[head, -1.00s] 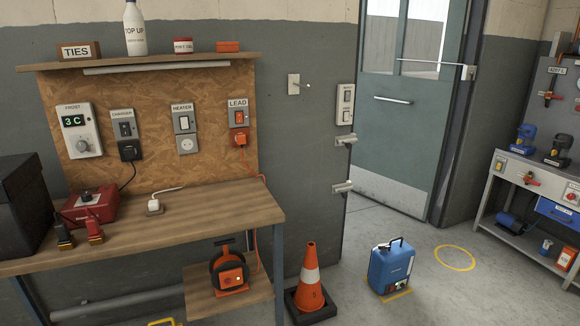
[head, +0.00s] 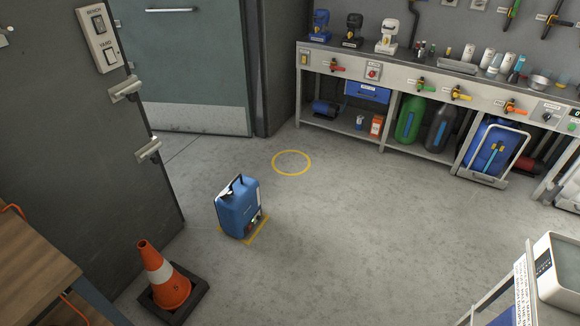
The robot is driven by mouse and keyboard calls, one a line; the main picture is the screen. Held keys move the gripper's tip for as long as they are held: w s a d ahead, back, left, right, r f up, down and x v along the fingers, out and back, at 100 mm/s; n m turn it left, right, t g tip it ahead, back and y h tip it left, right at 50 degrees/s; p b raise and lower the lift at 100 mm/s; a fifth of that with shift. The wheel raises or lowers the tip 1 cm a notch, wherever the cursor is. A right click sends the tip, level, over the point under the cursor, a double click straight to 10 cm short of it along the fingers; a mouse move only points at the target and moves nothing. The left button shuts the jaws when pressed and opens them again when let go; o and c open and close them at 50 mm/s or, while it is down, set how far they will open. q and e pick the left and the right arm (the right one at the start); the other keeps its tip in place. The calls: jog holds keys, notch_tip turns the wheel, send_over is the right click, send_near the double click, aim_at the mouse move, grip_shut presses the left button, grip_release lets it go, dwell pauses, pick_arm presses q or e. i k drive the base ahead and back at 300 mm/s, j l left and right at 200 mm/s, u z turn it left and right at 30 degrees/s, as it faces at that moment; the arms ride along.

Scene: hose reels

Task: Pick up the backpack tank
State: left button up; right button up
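The blue backpack tank (head: 239,208) stands upright on the concrete floor in the head view, left of the middle. It has a black handle on top and small fittings low on its right side. It stands on a yellow floor marking (head: 259,233), partly hidden by the tank. Neither of my grippers shows in the head view, so nothing is seen touching the tank.
An orange and white cone (head: 166,278) stands in front and left of the tank. A wooden bench (head: 35,268) is at the left edge. A workbench (head: 400,75) runs along the back right. A yellow floor circle (head: 291,162) lies on clear floor.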

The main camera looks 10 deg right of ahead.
aim_at(236, 213)
jog(key=i+l+z, duration=0.2)
jog(key=i+z, duration=0.3)
jog(key=i, duration=0.2)
jog(key=i+z, duration=0.45)
jog(key=i, duration=0.2)
jog(key=i+l+u, duration=0.15)
jog(key=i+u, duration=0.3)
jog(key=i+l+u, duration=0.9)
jog(key=j, duration=0.1)
